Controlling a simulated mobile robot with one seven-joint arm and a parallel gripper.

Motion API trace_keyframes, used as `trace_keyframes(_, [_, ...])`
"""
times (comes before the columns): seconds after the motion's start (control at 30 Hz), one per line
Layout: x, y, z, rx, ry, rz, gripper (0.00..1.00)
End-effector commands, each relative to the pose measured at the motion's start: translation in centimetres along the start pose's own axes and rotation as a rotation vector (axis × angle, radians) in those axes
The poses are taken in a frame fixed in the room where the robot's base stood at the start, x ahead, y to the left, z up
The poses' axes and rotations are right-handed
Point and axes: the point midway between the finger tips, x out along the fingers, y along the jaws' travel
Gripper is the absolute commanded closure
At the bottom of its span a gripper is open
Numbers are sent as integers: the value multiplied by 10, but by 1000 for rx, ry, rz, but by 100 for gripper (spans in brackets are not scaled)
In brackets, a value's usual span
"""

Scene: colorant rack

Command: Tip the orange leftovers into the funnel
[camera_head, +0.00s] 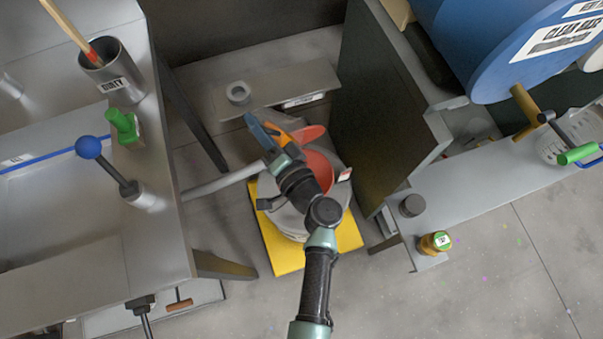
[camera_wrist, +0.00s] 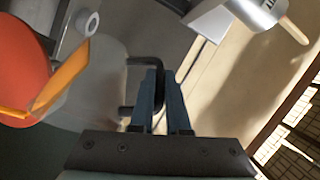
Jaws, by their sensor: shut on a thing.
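My gripper (camera_head: 264,131) is above the far left side of a red funnel (camera_head: 317,172). The funnel sits on a grey drum (camera_head: 283,218) on a yellow base (camera_head: 271,247); my arm covers part of it. In the wrist view my gripper (camera_wrist: 158,88) is shut on a dark looped handle (camera_wrist: 133,62), which seems to belong to a clear, hard-to-see vessel (camera_wrist: 108,68). An orange patch (camera_wrist: 62,82), apparently the leftovers, lies beside the funnel (camera_wrist: 20,70) and partly overlaps it there. Orange (camera_head: 295,131) also shows beside my gripper in the head view. I cannot tell whether any is flowing.
A dark upright panel (camera_head: 385,115) stands right of the funnel. A low shelf with a pale ring (camera_head: 238,92) is behind. A sink bench with a can (camera_head: 112,82) is left. A blue barrel (camera_head: 490,45) and an amber jar (camera_head: 434,244) are right.

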Motion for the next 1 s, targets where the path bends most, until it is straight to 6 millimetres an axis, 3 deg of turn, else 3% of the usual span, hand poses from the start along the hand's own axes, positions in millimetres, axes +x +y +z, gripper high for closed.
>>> trace_keyframes(1.0, [-9,1,-4,22,26,-62,100])
